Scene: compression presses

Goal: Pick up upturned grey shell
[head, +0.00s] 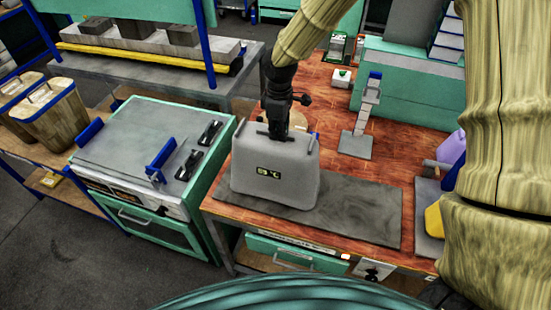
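A grey shell (272,178) with rounded corners and a small dark label stands upright on a dark grey mat (365,215) on the red-brown workbench. Its top edge is notched. My gripper (277,128) points down at the top middle of the shell. Its lower end overlaps the shell's top edge in the head view. The fingertips are hidden there, so I cannot tell whether they are closed on the shell or only beside it.
A grey stand with a blue top (358,140) stands behind the mat to the right. A teal-sided machine with a grey top (150,140) is left of the bench. A purple object (452,148) and a yellow object (434,220) are at right. The mat's right part is clear.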

